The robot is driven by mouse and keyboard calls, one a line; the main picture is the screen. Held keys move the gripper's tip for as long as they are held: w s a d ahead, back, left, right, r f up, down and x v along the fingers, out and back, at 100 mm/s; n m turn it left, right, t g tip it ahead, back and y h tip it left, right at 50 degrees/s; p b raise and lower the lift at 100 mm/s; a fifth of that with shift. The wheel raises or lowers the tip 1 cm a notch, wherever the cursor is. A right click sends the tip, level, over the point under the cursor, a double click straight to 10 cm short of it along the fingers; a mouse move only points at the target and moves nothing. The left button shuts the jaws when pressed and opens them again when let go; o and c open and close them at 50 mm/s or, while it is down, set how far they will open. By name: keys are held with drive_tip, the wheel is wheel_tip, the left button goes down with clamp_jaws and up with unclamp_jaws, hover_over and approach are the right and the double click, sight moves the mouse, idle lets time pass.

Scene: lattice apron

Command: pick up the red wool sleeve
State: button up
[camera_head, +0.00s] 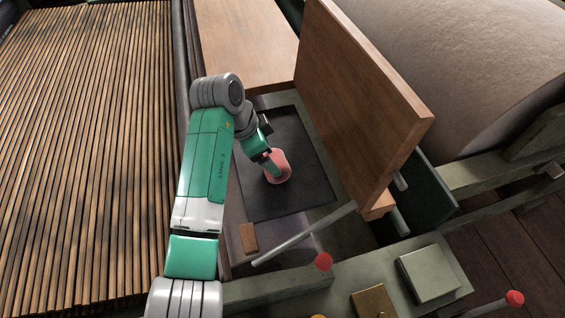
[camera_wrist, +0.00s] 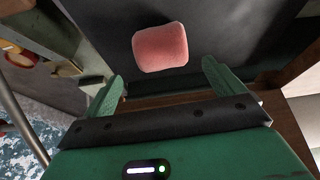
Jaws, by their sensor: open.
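The red wool sleeve (camera_head: 279,166) is a short pinkish-red roll on a dark flat mat (camera_head: 300,190) in the head view. In the wrist view the sleeve (camera_wrist: 160,47) lies ahead of the fingertips, between their lines and left of the middle. My gripper (camera_wrist: 163,80) is open and empty, with one green finger on each side. In the head view my gripper (camera_head: 272,165) reaches down to the sleeve and partly overlaps it. I cannot tell there whether they touch.
An upright wooden board (camera_head: 365,95) stands close to the right of the mat. A slatted wooden surface (camera_head: 85,150) fills the left. A grey rod (camera_head: 305,235) and a small brown block (camera_head: 249,238) are at the mat's near side. A red knob (camera_head: 323,262) is in front.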

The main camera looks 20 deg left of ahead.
sight(274, 159)
drive_tip(key=x, duration=0.2)
drive_tip(key=shift+w+d+f+b, duration=0.1)
drive_tip(key=shift+d+f+b, duration=0.15)
drive_tip(key=shift+d+b, duration=0.1)
drive_tip(key=x, duration=0.1)
drive_tip(key=b+x, duration=0.2)
drive_tip(key=x, duration=0.1)
drive_tip(key=shift+w+a+f, duration=0.15)
drive_tip(key=shift+a, duration=0.2)
drive_tip(key=shift+w+d+f, duration=0.15)
drive_tip(key=shift+d+f, duration=0.05)
drive_tip(key=shift+f, duration=0.2)
drive_tip(key=c, duration=1)
